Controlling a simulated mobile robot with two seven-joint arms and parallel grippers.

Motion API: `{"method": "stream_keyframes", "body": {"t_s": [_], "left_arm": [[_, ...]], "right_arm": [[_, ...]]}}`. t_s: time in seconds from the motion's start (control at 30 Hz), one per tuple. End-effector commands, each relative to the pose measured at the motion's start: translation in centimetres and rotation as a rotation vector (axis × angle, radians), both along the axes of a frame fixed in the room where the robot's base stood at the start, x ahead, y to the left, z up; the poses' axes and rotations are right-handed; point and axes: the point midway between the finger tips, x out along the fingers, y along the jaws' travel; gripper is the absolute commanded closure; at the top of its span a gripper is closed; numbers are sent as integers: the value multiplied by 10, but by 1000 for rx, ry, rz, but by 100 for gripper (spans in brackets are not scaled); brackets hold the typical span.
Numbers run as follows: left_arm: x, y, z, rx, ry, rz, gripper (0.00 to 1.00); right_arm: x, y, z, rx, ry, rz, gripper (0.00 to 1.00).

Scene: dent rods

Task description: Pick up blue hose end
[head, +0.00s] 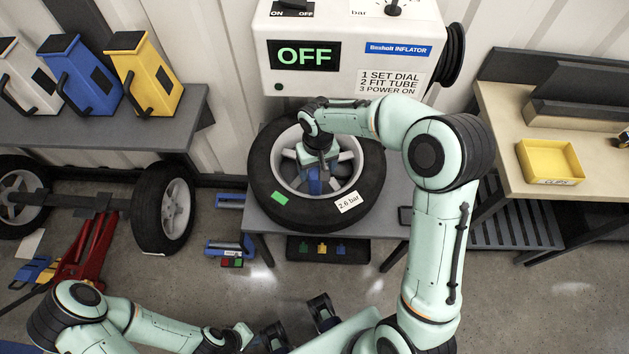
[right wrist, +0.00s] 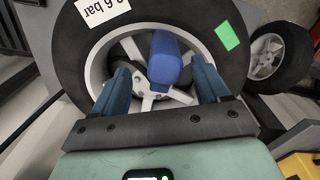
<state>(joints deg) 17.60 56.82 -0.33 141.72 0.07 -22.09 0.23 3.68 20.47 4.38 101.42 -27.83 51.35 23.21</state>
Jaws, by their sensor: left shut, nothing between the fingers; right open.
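The blue hose end (right wrist: 163,62) is a stubby blue piece in the right wrist view, in front of the wheel's spokes. My right gripper (right wrist: 163,82) is open, one finger on each side of it in that picture, with visible gaps. I cannot tell how deep it lies between them. In the head view my right gripper (head: 316,184) points down over the wheel's hub and largely hides this spot. My left gripper (head: 244,337) is low at the bottom of the head view, far from the wheel; it is shut and empty.
The tyre (head: 263,165) lies flat on a grey stand below the white inflator (head: 350,75), which reads OFF. A bench with a yellow tray (head: 549,163) is at the right. A shelf (head: 165,125) with coloured containers is at the left. A red jack (head: 88,250) stands on the floor.

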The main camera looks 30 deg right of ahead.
Motion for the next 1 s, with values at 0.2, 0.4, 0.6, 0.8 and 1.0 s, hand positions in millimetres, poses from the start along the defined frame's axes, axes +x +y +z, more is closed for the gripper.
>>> {"method": "stream_keyframes", "body": {"t_s": [0.2,0.4,0.6,0.8,1.0], "left_arm": [[0,0,-1,0,0,0,100],[0,0,-1,0,0,0,100],[-1,0,-2,0,0,1,100],[-1,0,-2,0,0,1,100],[-1,0,-2,0,0,0,100]], "right_arm": [[-1,0,-19,0,2,0,25],[-2,5,-46,1,5,2,25],[-2,5,-68,1,2,0,25],[-2,5,-70,1,0,0,25],[-2,5,-69,1,0,0,71]]}}
